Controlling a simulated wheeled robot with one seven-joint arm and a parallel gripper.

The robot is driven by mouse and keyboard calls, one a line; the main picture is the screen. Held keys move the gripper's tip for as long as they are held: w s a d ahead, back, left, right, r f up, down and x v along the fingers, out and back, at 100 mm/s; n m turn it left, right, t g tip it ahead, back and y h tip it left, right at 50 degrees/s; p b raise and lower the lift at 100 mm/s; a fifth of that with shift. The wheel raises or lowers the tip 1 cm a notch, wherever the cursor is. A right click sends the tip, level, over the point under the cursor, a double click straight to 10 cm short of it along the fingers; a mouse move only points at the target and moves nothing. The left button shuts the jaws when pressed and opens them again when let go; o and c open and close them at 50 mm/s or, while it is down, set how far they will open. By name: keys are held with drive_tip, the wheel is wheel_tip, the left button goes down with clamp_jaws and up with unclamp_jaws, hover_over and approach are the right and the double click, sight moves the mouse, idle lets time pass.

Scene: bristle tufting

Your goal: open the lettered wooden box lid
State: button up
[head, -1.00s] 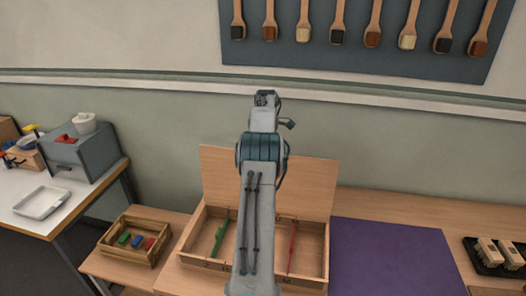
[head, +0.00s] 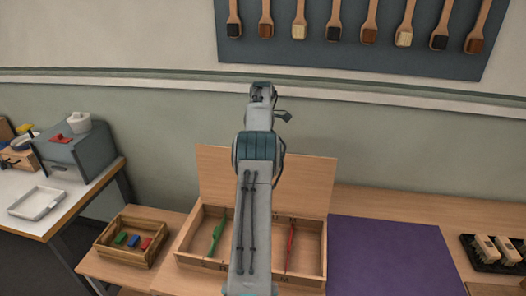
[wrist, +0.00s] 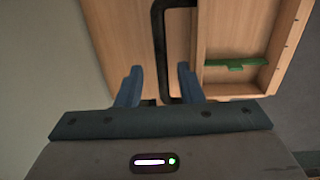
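The wooden box (head: 306,279) stands on the bench in the head view, with small dark marks along its front that I cannot read. Its lid (head: 222,175) stands raised, roughly upright, along the back edge. In the wrist view the lid (wrist: 118,35) fills the upper middle, and a black bar handle (wrist: 160,50) runs down between my fingers. My gripper (wrist: 160,75) is open, with a blue finger on either side of the handle and visible gaps to it. My arm hides the box's middle and the gripper in the head view.
A green item (head: 216,238) and a red item (head: 290,247) lie inside the box. A crate (head: 131,250) of coloured blocks stands left of it. A purple mat (head: 390,258) lies to the right, beside a dark tray of brushes (head: 487,247). Brushes hang on the wall panel (head: 345,55).

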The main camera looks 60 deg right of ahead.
drive_tip(key=shift+a+r, duration=0.15)
drive_tip(key=shift+r, duration=1.05)
drive_tip(key=shift+a+r, duration=0.1)
drive_tip(key=shift+r, duration=1.1)
